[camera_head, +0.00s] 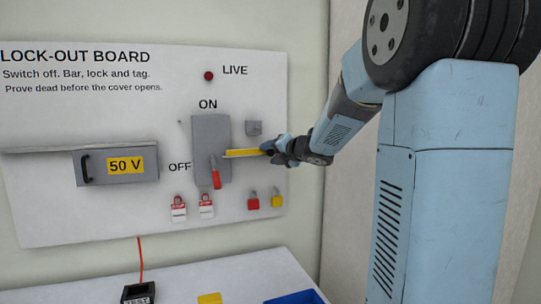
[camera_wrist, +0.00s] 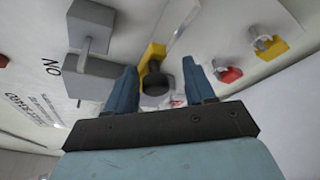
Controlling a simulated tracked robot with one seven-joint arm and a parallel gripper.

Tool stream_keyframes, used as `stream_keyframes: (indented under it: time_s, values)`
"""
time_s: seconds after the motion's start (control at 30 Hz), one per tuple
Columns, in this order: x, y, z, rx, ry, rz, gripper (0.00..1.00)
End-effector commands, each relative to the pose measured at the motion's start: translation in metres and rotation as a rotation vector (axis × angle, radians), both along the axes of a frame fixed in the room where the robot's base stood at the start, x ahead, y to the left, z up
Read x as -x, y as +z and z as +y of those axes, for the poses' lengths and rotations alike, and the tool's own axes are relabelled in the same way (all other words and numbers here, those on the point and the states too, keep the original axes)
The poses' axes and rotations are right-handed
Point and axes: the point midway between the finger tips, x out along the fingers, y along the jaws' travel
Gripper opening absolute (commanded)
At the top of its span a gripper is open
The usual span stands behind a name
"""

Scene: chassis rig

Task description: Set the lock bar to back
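The lock bar (camera_head: 240,153) is a yellow bar lying about level across the lower part of the grey switch box (camera_head: 210,135) and reaching right of it. Its right end is at my gripper (camera_head: 272,148). In the wrist view, the yellow bar (camera_wrist: 152,52) carries a dark round knob (camera_wrist: 158,82). My gripper's two blue fingers (camera_wrist: 160,88) stand apart on either side of the knob, with a gap visible at the right finger. The switch's red handle (camera_head: 215,178) points down beside the OFF label.
A small grey block (camera_head: 253,128) sits on the board (camera_head: 100,200) above the bar. Red and yellow padlocks (camera_head: 253,201) (camera_head: 277,199) and two red-and-white items (camera_head: 179,208) (camera_head: 206,206) hang below. A 50 V box (camera_head: 118,166) is at left. A table (camera_head: 235,280) stands beneath.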

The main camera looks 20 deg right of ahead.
Motion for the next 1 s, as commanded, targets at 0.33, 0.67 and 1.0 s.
stream_keyframes:
  time_s: [0.33,0.67,1.0]
  values:
    - [0.021,0.006,-0.006,0.0,0.001,-0.003,0.54]
    - [0.077,0.019,-0.025,0.0,0.0,-0.003,0.54]
    - [0.12,0.029,-0.04,0.001,0.0,-0.002,0.54]
